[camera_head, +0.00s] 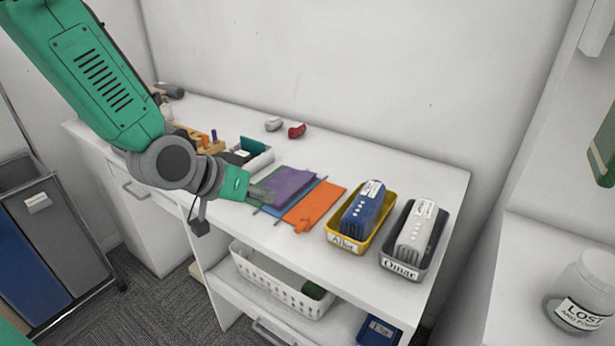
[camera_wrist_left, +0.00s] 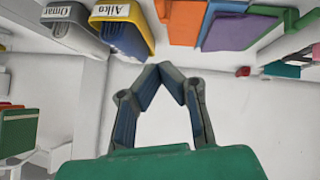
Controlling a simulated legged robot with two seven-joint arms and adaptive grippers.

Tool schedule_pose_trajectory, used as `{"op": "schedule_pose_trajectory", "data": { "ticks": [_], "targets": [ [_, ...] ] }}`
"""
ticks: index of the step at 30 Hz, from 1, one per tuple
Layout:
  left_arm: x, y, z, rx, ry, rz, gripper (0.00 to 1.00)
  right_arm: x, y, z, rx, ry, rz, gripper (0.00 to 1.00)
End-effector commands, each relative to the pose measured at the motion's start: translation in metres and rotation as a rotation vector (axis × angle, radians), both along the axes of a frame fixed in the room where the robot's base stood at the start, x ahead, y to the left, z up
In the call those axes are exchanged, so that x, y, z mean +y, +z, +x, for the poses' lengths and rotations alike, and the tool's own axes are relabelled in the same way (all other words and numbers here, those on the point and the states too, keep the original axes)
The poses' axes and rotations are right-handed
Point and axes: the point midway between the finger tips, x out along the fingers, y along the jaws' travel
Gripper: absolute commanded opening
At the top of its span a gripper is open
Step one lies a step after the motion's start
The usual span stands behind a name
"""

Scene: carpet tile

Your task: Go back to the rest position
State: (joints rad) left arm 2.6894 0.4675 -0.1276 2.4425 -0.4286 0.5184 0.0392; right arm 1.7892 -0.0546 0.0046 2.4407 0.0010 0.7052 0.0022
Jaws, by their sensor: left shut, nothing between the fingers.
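My left arm comes in from the upper left of the head view. My left gripper (camera_head: 262,194) is at the front edge of the white counter (camera_head: 300,150), beside the coloured cloths. In the left wrist view the fingers of my left gripper (camera_wrist_left: 163,70) meet at their tips, with nothing between them. My right gripper is not in view.
A yellow bin (camera_head: 335,241) labelled Aiko holds a blue device. A dark bin (camera_head: 415,272) labelled Omar holds a white device. A white basket (camera_head: 270,285) stands on the shelf below. A Lost and Found jar (camera_head: 582,300) is at the right. The counter's back is mostly clear.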

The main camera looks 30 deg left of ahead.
Motion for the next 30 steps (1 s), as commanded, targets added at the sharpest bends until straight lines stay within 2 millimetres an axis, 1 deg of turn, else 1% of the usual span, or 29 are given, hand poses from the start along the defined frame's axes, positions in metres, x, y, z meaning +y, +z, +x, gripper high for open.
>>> {"op": "schedule_pose_trajectory", "data": {
  "ticks": [5, 7, 8, 11, 12, 14, 15, 17, 18, 20, 21, 23, 24, 25, 27, 30],
  "targets": [
    [0.001, -0.001, 0.0, 0.002, 0.0, -0.001, 0.0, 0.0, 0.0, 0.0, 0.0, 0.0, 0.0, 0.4],
    [0.001, -0.009, -0.002, 0.016, 0.001, 0.005, 0.0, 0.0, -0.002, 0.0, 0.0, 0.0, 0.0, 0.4],
    [0.0, -0.016, -0.004, 0.028, 0.003, 0.011, 0.0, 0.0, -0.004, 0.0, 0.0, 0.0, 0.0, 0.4],
    [-0.003, -0.058, -0.017, 0.105, 0.005, 0.043, 0.0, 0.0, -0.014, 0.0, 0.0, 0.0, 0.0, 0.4],
    [-0.005, -0.082, -0.025, 0.147, 0.005, 0.063, 0.0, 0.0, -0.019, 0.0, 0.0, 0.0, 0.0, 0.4],
    [-0.009, -0.123, -0.041, 0.222, 0.005, 0.095, 0.0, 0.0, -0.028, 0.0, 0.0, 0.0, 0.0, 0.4],
    [-0.013, -0.151, -0.055, 0.274, 0.003, 0.12, 0.0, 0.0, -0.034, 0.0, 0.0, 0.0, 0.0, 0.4],
    [-0.018, -0.191, -0.078, 0.352, -0.004, 0.155, 0.0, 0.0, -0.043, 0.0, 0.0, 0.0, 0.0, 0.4],
    [-0.021, -0.216, -0.094, 0.401, -0.01, 0.178, 0.0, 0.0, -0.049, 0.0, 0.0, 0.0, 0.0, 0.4],
    [-0.026, -0.251, -0.121, 0.473, -0.019, 0.211, 0.0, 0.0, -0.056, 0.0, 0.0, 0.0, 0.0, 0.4],
    [-0.029, -0.272, -0.139, 0.516, -0.028, 0.232, 0.0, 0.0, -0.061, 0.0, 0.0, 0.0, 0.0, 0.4],
    [-0.033, -0.299, -0.166, 0.574, -0.041, 0.259, 0.0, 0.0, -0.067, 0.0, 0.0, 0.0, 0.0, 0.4],
    [-0.035, -0.313, -0.182, 0.609, -0.05, 0.274, 0.0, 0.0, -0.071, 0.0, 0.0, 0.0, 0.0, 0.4],
    [-0.036, -0.323, -0.193, 0.632, -0.055, 0.284, 0.0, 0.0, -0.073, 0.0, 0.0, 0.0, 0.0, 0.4],
    [-0.04, -0.339, -0.214, 0.673, -0.068, 0.304, 0.0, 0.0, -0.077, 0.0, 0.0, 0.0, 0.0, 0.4],
    [-0.042, -0.352, -0.233, 0.709, -0.079, 0.32, 0.0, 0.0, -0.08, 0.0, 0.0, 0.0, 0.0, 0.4]
  ]
}}
